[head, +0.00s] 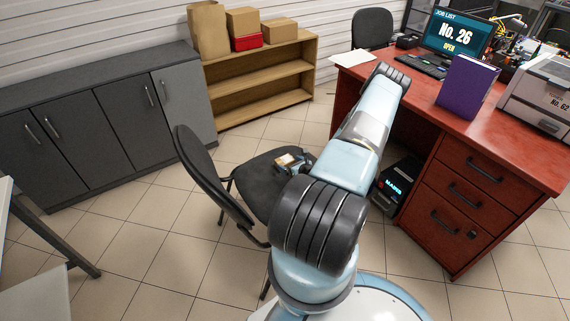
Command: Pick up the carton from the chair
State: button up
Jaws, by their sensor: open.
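A small tan and white carton (288,161) lies on the seat of the dark grey chair (262,178) in the middle of the head view. Its right side is close to my arm in the picture, and some small dark and bluish parts beside it are too small to make out. My arm rises from the bottom middle and runs up and right across the view, covering the right part of the seat.
A red-brown desk (420,95) with a purple binder (467,87), monitor (457,34) and printer (541,92) stands at right. Grey cabinets (85,125) and a wooden shelf (262,85) line the back left. A dark unit (398,185) sits under the desk. Tiled floor is clear left of the chair.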

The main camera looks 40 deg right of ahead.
aim_at(288, 162)
jog(key=shift+f+x, duration=0.15)
jog(key=shift+x, duration=1.25)
jog(key=shift+f+x, duration=0.2)
jog(key=shift+x, duration=1.25)
jog(key=shift+s+d, duration=0.15)
jog(key=c, duration=0.7)
jog(key=shift+r, duration=0.1)
